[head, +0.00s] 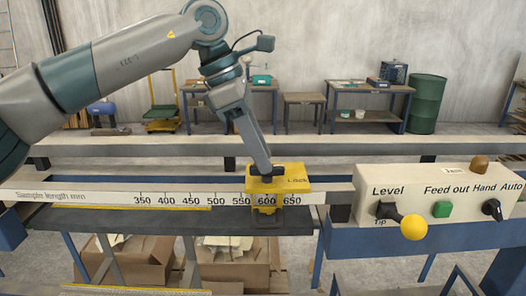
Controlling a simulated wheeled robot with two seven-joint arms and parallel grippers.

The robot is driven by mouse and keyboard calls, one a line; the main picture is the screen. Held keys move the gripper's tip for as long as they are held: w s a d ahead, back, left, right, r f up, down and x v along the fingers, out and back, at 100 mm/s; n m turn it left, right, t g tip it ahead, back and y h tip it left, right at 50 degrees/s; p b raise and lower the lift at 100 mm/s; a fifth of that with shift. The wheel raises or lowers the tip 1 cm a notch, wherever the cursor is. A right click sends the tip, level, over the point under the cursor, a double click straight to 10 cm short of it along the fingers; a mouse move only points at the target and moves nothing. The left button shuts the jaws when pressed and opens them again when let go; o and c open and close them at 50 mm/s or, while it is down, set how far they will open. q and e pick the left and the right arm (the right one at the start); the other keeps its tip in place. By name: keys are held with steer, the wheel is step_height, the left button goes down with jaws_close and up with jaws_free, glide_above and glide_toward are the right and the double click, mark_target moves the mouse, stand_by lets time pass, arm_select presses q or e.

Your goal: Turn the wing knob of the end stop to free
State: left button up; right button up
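The end stop (294,181) is a yellow block on the pale sample-length rail, near the 600 mark. Its top reads "Lock" at the right. A dark wing knob (278,170) sits on top of it, mostly hidden by my gripper. My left arm comes in from the left and reaches down to the end stop. My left gripper (263,171) points down with its tip at the knob. The view is too small to tell whether its fingers are apart or closed on the knob. My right gripper is not in view.
The sample-length rail (105,195) runs left with marks from 350 to 650. A control box (400,178) stands right of the end stop, with a yellow-balled lever (413,227), green button (442,209) and black selector (492,209). A second rail (130,146) runs behind.

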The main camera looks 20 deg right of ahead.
arm_select(q)
steer(key=shift+s+d+f, duration=0.15)
steer(key=shift+d+f, duration=0.1)
steer(key=shift+f, duration=0.4)
jaws_close()
